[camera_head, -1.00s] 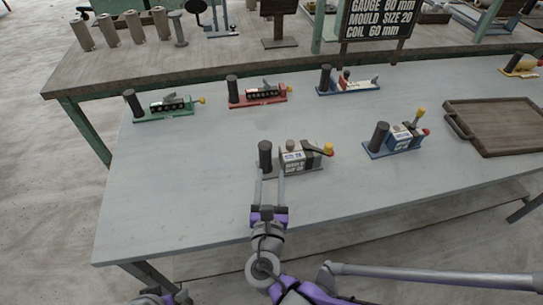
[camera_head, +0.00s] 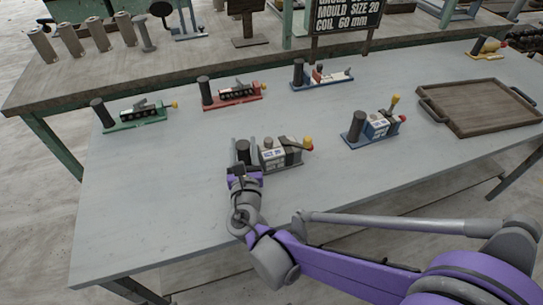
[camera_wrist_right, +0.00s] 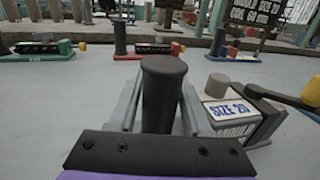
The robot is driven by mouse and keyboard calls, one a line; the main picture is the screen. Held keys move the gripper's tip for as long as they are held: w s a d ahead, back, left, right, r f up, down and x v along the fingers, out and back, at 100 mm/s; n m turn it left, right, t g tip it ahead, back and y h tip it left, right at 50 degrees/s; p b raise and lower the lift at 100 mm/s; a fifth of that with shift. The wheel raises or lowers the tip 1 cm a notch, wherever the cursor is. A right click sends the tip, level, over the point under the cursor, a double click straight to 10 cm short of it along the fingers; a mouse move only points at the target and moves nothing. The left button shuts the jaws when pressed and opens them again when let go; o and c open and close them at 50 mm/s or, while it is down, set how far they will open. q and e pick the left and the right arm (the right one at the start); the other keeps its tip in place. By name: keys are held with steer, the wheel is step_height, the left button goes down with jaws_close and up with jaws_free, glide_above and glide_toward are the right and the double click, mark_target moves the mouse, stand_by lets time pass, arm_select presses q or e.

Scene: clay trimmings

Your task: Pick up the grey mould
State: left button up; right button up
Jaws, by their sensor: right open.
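The grey mould (camera_head: 280,154) sits on the front part of the pale table, with a white "SIZE 20" label, a yellow-red knob and a dark upright post (camera_head: 243,150) at its left end. It also shows at the right of the right wrist view (camera_wrist_right: 235,115). My right gripper (camera_head: 243,143) is open, its two fingers on either side of the dark post. In the right wrist view the post (camera_wrist_right: 163,95) stands between the fingers, with a small gap visible at its sides. My left gripper is out of view.
A blue mould (camera_head: 376,126) stands to the right. Green (camera_head: 138,115), red (camera_head: 233,93) and another blue one (camera_head: 322,76) stand behind. A brown wooden tray (camera_head: 425,103) lies at the right. The table's front left is clear.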

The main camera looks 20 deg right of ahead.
steer(key=shift+w, duration=0.2)
steer(key=shift+s, duration=0.1)
steer(key=shift+c, duration=0.3)
jaws_close()
stand_by(0.9)
